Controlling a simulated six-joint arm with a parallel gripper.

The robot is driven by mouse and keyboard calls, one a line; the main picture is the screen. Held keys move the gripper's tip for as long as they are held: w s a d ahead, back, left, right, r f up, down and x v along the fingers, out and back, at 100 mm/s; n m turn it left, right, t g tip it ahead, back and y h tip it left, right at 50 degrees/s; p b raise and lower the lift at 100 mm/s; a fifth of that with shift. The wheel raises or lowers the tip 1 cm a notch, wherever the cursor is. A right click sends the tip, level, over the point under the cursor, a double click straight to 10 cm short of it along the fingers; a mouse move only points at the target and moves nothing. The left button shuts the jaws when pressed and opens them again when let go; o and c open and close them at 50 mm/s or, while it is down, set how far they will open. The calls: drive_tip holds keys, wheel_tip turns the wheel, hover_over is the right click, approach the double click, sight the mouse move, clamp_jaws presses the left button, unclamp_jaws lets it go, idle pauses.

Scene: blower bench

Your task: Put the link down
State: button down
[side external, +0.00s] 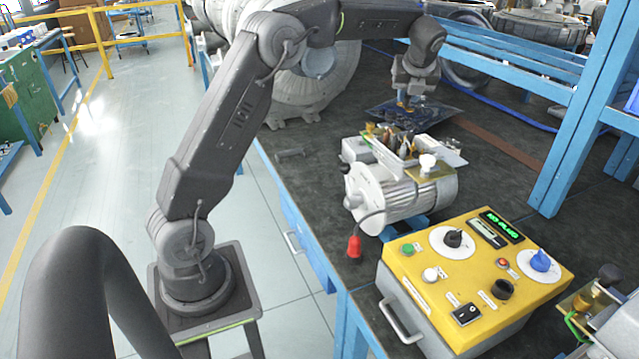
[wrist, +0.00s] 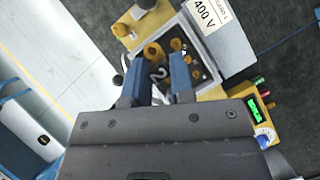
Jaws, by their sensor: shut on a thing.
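In the wrist view, the open terminal box (wrist: 205,72) with brass posts shows beyond the fingertips.
The grey motor (side external: 405,200) with its terminal box on top stands close in front of my gripper. A yellow control box (side external: 465,275) with knobs stands nearer. A red plug (side external: 355,246) hangs on a cable. A blue frame (side external: 570,150) rises at the right.

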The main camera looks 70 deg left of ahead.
drive_tip(key=s+a+n+g, duration=0.2)
drive_tip(key=s+a+n, duration=0.2)
drive_tip(key=s+a, duration=2.1)
wheel_tip(320, 180, down, 21)
drive_tip(key=w+d+f, duration=0.1)
drive_tip(key=w+f, duration=0.1)
drive_tip(key=w, duration=0.2)
drive_tip(key=w+d+f, duration=0.1)
drive_tip(key=w+f, duration=0.2)
drive_tip(key=w+d+f, duration=0.1)
drive_tip(key=w+f, duration=0.1)
drive_tip(key=w, duration=0.2)
drive_tip(key=shift+w+f, duration=0.3)
drive_tip(key=shift+f, duration=2)
drive_tip(key=shift+f, duration=0.35)
drive_tip(key=c, duration=1)
unclamp_jaws()
